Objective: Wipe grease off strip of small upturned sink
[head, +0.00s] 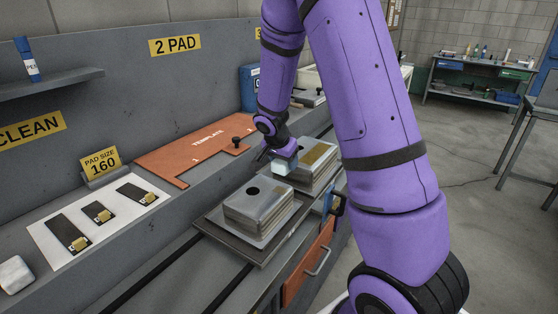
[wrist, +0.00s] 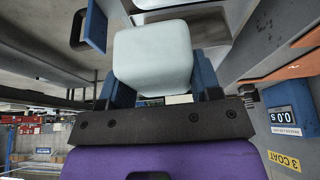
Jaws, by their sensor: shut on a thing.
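My gripper (head: 279,154) is shut on a pale blue-white block (head: 284,164), which also shows between the fingers (wrist: 153,92) in the wrist view. The block is at the near left part of the farther upturned sink (head: 322,172); I cannot tell if it touches. A brownish-yellow strip (head: 319,153) shows on that sink's top, right of the block. A nearer upturned grey sink (head: 262,212) has a dark round hole in its top. My arm hides part of the area behind the farther sink.
An orange template board (head: 190,150) lies on the bench to the left. A white sheet (head: 60,245) carries several dark pads with yellow tags. A white lump (head: 14,274) sits at the front left.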

